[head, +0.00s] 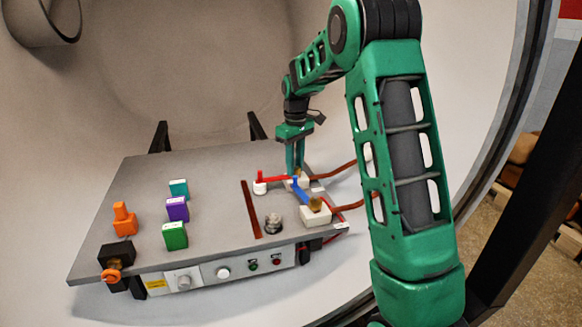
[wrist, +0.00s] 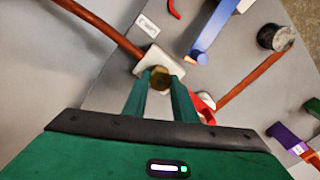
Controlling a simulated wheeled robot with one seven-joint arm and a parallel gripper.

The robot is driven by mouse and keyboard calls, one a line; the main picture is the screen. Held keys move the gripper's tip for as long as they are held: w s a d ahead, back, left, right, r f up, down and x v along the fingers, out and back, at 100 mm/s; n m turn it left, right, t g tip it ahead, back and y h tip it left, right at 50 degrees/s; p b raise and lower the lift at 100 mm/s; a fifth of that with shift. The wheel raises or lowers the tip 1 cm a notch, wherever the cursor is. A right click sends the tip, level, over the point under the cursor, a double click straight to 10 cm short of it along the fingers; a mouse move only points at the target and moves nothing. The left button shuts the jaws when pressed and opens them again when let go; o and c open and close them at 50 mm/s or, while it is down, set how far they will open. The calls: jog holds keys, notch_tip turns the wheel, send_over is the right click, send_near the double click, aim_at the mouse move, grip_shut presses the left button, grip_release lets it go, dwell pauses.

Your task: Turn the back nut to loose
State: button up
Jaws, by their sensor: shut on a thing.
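The back nut (wrist: 160,76) is a brass hex nut on a white block (wrist: 147,58) with a red-brown cable, in the wrist view. My gripper (wrist: 160,88) is shut on it, one green finger on each side. In the head view my gripper (head: 295,171) points down at the back white block, and its fingers largely hide the nut there. A second brass nut (head: 315,204) sits on the front white block (head: 315,216), apart from my gripper.
A red lever (head: 275,179) and a blue lever (head: 303,194) lie close to my gripper. A dark knob (head: 273,223) stands near the front. Teal (head: 179,188), purple (head: 177,208) and green (head: 175,236) blocks and an orange piece (head: 124,220) stand on the grey table's (head: 215,170) left half.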

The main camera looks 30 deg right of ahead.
aim_at(296, 167)
jog(key=o, duration=1)
jog(key=shift+w+d, duration=0.1)
jog(key=shift+o, duration=0.2)
jog(key=shift+r, duration=0.1)
notch_tip(296, 167, up, 10)
jog(key=shift+r, duration=0.25)
jog(key=s+d+m, duration=0.2)
jog(key=s+m, duration=0.3)
jog(key=s, duration=1.5)
jog(key=s+a+f+m, duration=0.1)
jog(key=s+f+m, duration=0.1)
jog(key=s, duration=0.9)
jog(key=s+a+f+m, duration=0.1)
jog(key=s+f+m, duration=0.2)
jog(key=s, duration=0.9)
notch_tip(296, 167, down, 3)
jog(key=shift+a+r, duration=0.2)
jog(key=shift+a, duration=0.2)
